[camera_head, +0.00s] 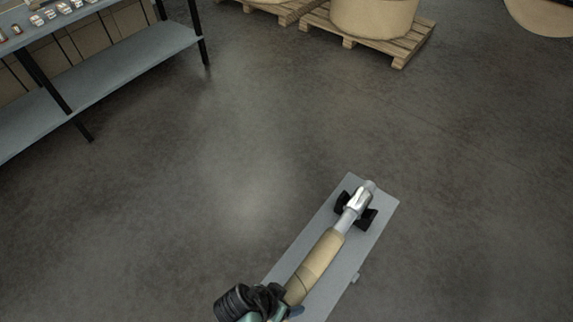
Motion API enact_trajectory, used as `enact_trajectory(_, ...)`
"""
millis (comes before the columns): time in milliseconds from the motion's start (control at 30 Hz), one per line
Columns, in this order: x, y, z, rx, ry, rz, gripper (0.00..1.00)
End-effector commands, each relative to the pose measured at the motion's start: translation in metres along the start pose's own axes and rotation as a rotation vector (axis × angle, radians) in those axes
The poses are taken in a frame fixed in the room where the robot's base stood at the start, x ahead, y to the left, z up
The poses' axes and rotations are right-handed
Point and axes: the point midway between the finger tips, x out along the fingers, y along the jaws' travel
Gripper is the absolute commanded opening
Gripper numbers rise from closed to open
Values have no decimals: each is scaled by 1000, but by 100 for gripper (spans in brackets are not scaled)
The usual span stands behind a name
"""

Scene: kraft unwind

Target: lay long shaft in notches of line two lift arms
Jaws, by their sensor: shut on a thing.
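The long shaft (357,202) runs diagonally up to the right from the bottom of the head view, with a bright silver collar and end. A tan sleeve (320,256) surrounds its nearer part. The silver end lies over a pair of black supports (367,218) on a grey platform (384,212); I cannot tell whether it touches them. My gripper (282,298), dark with teal parts, is shut on the shaft at the bottom edge. Its fingers and the near end of the shaft are mostly hidden. No lift arms can be made out.
A grey shelf rack (140,60) with cartons and small items stands at the upper left. Wooden pallets (400,55) carrying large tan rolls (372,15) stand at the top, another roll (545,15) at the top right. The concrete floor between is clear.

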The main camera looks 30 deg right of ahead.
Motion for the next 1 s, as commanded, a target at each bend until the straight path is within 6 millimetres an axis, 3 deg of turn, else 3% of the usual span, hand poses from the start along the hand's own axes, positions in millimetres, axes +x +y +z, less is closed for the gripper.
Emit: enact_trajectory(1000, -33, 5, -16, 3, 6, -3, 0)
